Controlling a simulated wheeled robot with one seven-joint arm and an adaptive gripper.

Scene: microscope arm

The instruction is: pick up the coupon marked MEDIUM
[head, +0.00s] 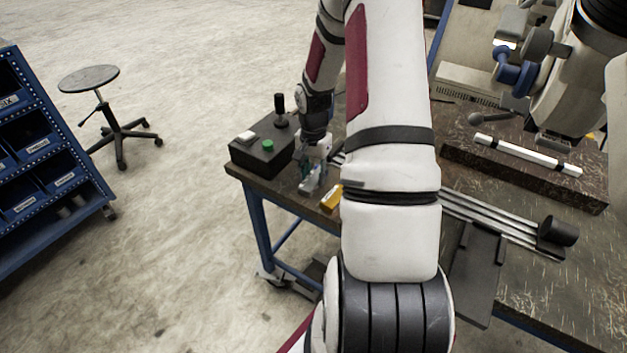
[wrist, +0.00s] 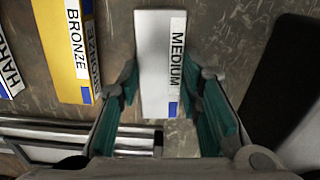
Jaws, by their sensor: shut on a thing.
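The MEDIUM coupon (wrist: 152,60) is a pale grey block with a white label reading MEDIUM and a small blue patch. It lies between the teal fingers of my gripper (wrist: 160,88) in the wrist view, and the gripper is shut on it. In the head view my gripper (head: 314,158) is low over the near left corner of the bench, and the coupon (head: 310,184) shows partly below it. I cannot tell whether the coupon still touches the bench.
A yellow BRONZE coupon (wrist: 70,45) lies to the left, with a coupon labelled HARD (wrist: 9,68), partly cut off, beyond it. Metal rails (head: 500,225) run along the bench (head: 590,270).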

